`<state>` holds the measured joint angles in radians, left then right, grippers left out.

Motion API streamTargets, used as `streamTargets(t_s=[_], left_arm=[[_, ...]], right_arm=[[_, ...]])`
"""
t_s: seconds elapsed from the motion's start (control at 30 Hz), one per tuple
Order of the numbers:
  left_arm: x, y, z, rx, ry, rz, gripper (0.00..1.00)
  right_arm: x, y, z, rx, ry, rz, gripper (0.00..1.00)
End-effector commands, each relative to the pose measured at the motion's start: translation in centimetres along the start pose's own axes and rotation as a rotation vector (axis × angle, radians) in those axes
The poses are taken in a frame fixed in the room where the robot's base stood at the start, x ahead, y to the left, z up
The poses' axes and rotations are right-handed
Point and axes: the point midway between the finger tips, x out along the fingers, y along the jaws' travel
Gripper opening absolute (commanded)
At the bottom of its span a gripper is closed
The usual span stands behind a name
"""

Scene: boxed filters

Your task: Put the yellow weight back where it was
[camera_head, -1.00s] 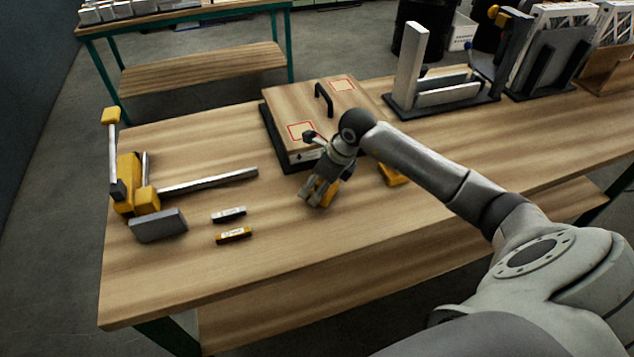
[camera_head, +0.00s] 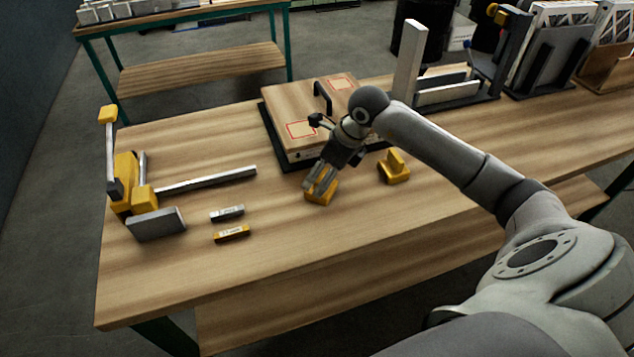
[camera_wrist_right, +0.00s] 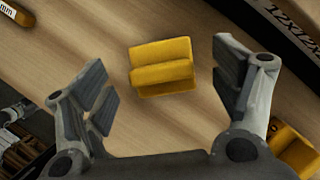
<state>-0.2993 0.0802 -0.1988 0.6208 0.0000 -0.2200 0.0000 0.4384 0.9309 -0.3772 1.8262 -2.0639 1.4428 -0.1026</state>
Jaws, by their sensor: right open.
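A yellow weight (camera_head: 321,193) stands on the wooden table in front of the wooden box. In the right wrist view this yellow weight (camera_wrist_right: 162,68) shows a raised ridge and lies between and beyond my spread fingers. A second, similar yellow weight (camera_head: 395,168) stands to its right; part of it shows at the lower right of the wrist view (camera_wrist_right: 294,150). My right gripper (camera_head: 318,179) is open above the first weight, and a gap shows on both sides of it in the wrist view (camera_wrist_right: 165,90). My left gripper is not in view.
The box (camera_head: 309,112) with a black handle sits on a dark base behind the gripper. A yellow-and-grey clamp-like tool (camera_head: 128,185) stands at the left. A grey marker-like piece (camera_head: 228,212) and a yellow one (camera_head: 232,233) lie between. The front of the table is clear.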

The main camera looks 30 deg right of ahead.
Motion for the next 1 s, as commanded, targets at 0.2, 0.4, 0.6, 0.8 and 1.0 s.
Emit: streamTargets(t_s=[0.2,0.4,0.6,0.8,1.0], left_arm=[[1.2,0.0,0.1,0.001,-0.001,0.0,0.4],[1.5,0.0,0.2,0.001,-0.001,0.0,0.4],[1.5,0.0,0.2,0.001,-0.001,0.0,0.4],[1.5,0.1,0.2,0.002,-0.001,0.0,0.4],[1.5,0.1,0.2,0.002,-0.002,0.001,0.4]], right_arm=[[-4.5,0.0,-0.1,-0.002,0.0,-0.004,0.84],[-6.8,0.0,0.0,-0.001,0.0,-0.001,0.84],[-7.3,0.1,0.0,0.0,0.001,0.0,0.84],[-7.3,0.1,0.0,0.0,0.001,0.001,0.84],[-7.3,0.1,0.0,0.0,0.001,0.001,0.84]])
